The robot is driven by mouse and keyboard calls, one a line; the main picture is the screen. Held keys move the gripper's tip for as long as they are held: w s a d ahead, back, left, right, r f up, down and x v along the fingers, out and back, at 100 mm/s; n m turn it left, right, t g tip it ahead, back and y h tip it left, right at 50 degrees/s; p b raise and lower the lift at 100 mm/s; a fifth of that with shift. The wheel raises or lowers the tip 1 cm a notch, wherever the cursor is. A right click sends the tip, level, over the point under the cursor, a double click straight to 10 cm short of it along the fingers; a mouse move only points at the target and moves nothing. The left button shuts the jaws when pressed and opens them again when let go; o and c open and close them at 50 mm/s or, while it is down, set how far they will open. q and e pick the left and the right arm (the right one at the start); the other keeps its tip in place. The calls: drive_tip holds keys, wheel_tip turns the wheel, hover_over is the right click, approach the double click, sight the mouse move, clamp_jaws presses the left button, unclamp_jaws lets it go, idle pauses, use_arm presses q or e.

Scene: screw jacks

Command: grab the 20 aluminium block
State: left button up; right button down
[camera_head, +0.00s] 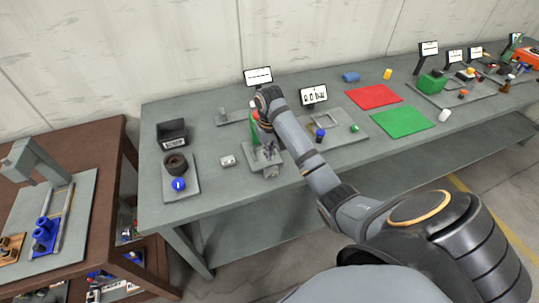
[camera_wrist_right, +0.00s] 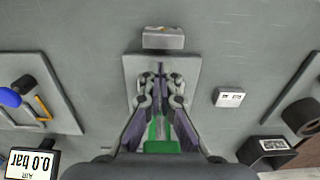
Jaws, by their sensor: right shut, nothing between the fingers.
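Two small grey metal blocks are in view, and their markings are too small to read as 20. One block (camera_head: 228,160) lies on the bench left of my right gripper; it also shows in the right wrist view (camera_wrist_right: 229,97) with two dark marks on it. The other block (camera_head: 271,171) is at the front end of a grey plate and shows at the top of the right wrist view (camera_wrist_right: 163,39). My right gripper (camera_wrist_right: 161,82) points down over the plate, shut and empty, apart from both blocks. My left gripper is not in view.
A green part (camera_wrist_right: 160,138) stands beneath my right gripper on the plate (camera_wrist_right: 130,66). A black bin (camera_head: 172,133) and a dark ring (camera_head: 176,163) are at the left. A pressure display (camera_head: 313,94) stands behind. Bench around the left block is clear.

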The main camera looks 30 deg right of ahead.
sight(271, 172)
wheel_tip(271, 172, down, 4)
drive_tip(key=shift+r, duration=0.2)
drive_tip(key=shift+f, duration=0.35)
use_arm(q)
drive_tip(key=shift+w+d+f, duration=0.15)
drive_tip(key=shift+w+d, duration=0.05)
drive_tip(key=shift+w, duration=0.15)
